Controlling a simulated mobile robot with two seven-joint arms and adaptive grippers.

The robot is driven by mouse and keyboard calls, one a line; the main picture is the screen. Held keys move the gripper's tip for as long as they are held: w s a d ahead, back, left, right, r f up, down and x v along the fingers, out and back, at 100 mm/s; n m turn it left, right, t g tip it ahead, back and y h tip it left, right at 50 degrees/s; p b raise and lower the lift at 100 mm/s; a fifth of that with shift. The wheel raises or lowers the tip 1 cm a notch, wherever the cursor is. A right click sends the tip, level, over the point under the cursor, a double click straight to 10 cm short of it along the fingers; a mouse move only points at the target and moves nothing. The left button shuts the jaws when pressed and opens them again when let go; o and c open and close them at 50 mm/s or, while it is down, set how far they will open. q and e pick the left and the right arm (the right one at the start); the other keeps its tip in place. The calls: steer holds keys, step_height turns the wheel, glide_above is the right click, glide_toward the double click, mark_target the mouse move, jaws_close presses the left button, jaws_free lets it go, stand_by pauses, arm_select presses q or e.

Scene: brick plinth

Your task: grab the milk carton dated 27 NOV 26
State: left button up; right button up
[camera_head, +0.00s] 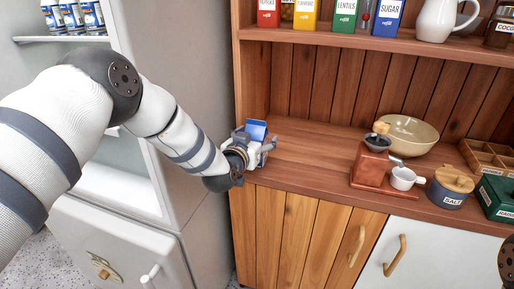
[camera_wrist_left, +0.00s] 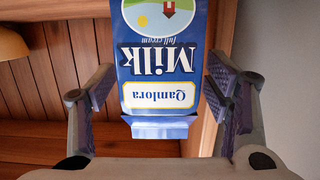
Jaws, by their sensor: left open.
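A blue milk carton (camera_head: 256,130) shows at my left gripper (camera_head: 262,150), near the left end of the wooden counter. In the left wrist view the carton (camera_wrist_left: 160,55) lies between the two spread fingers of my left gripper (camera_wrist_left: 158,92), with a gap on each side. My right gripper is out of view.
Several blue-and-white containers (camera_head: 92,15) stand on a shelf in the open fridge. On the counter (camera_head: 310,160) are a coffee grinder (camera_head: 371,165), white cup (camera_head: 403,179), bowl (camera_head: 412,134) and salt jar (camera_head: 450,187). The cabinet's left side stands close to my gripper.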

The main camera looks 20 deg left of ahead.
arm_select(q)
steer(key=shift+r, duration=0.2)
steer(key=shift+c, duration=0.2)
steer(key=c, duration=1.5)
steer(key=shift+o, duration=0.2)
